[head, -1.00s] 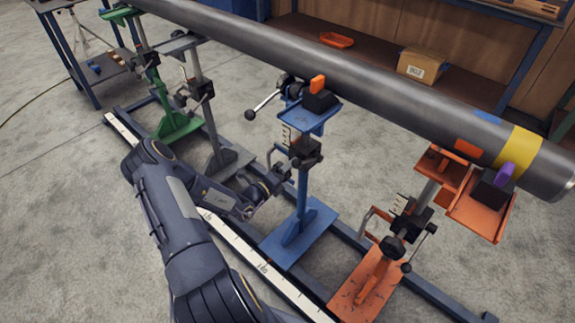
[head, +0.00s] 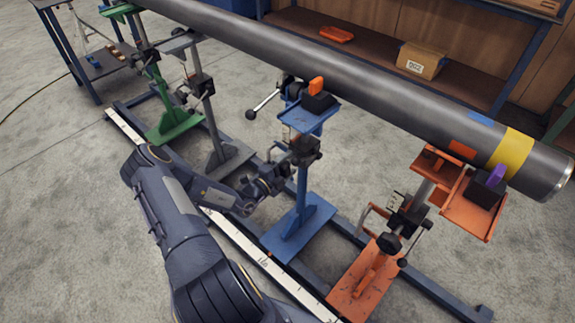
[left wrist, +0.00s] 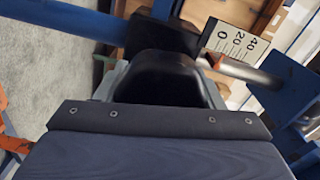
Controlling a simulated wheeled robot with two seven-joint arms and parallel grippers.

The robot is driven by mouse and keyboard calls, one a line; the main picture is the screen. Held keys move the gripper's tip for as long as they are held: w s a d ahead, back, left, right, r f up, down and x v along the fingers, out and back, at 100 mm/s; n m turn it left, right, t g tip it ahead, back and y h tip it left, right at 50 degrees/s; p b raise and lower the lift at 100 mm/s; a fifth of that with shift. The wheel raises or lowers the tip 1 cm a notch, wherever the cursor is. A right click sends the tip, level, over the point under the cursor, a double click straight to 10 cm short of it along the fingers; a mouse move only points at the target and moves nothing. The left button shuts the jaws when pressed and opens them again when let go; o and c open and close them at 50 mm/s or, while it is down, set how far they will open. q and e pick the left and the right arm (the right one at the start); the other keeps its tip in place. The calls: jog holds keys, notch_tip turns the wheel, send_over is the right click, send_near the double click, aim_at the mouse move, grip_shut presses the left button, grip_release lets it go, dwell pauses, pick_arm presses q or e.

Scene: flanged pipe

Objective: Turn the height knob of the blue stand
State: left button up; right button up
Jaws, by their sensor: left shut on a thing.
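The blue stand (head: 302,195) stands upright mid-frame in the head view, with a black clamp block (head: 304,150) on its post. My left gripper (head: 275,178) is at the left side of that post, just below the block. In the left wrist view, a rounded black knob (left wrist: 160,82) fills the space between my fingers, and my left gripper is shut on it. The knob is mostly hidden by the gripper in the head view. A white scale (left wrist: 238,40) with black numbers shows beside it. My right gripper is not in view.
A long grey pipe (head: 400,105) runs above the stands. The orange stand (head: 367,285) is at the right; the grey (head: 217,135) and green (head: 170,120) stands are at the left. A rail with a white ruler (head: 230,228) runs along the floor. Open floor lies in front.

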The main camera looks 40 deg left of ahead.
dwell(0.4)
pick_arm(q)
jog(key=o, duration=1)
jog(key=shift+s+a, duration=0.2)
jog(key=shift+s, duration=1.75)
jog(key=shift+s+a, duration=0.15)
jog(key=shift+s, duration=1.8)
jog(key=shift+f, duration=0.1)
